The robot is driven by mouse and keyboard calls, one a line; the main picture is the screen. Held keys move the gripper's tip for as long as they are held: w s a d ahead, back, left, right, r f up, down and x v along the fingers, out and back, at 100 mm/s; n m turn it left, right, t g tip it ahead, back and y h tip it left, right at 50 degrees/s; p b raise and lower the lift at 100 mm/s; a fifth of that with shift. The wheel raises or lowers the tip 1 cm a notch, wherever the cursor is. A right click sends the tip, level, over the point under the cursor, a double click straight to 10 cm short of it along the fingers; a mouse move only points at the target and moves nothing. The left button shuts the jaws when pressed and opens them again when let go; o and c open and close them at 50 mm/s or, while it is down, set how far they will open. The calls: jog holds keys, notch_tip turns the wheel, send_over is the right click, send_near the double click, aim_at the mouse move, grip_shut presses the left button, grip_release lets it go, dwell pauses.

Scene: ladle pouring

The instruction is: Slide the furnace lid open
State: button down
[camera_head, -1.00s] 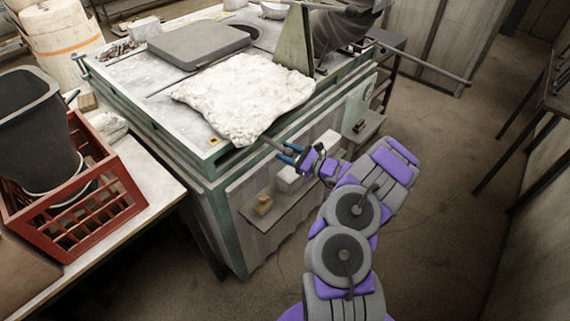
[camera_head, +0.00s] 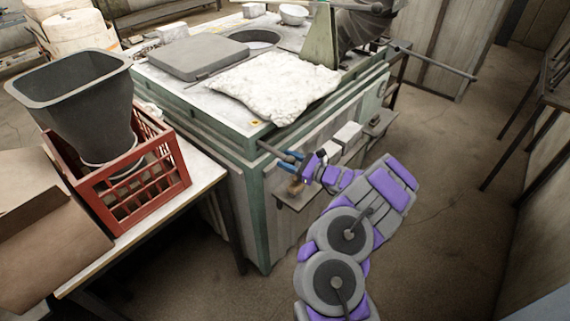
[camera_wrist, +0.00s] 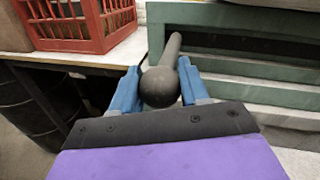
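The furnace lid (camera_head: 200,57) is a flat grey slab on top of the green-edged furnace (camera_head: 258,190). Part of a dark round opening (camera_head: 258,38) shows uncovered to its right and behind. A dark handle rod (camera_head: 275,149) sticks out past the furnace's near corner; its link to the lid is hidden. In the wrist view the handle rod ends in a round knob (camera_wrist: 160,87). My gripper (camera_head: 296,160), with blue fingers, is closed around the rod by the knob; its fingers press at both sides in the wrist view (camera_wrist: 158,84).
A white crumpled blanket (camera_head: 270,85) lies on the furnace top beside the lid. A red crate (camera_head: 150,160) with a dark bucket (camera_head: 80,95) stands on the table at the left. A ledge with blocks (camera_head: 345,137) juts from the furnace front. Floor at the right is clear.

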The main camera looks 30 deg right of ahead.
jog(key=shift+s+a, duration=0.2)
jog(key=shift+a, duration=0.25)
jog(key=c, duration=1)
grip_release()
jog(key=o, duration=0.3)
jog(key=shift+s+r, duration=0.15)
jog(key=shift+s, duration=0.15)
jog(key=shift+o, duration=0.6)
jog(key=shift+w, duration=0.2)
jog(key=p+v, duration=0.2)
jog(key=v, duration=1.5)
jog(key=shift+s+d+f, duration=0.15)
jog(key=shift+d+f, duration=0.05)
jog(key=shift+f, duration=0.1)
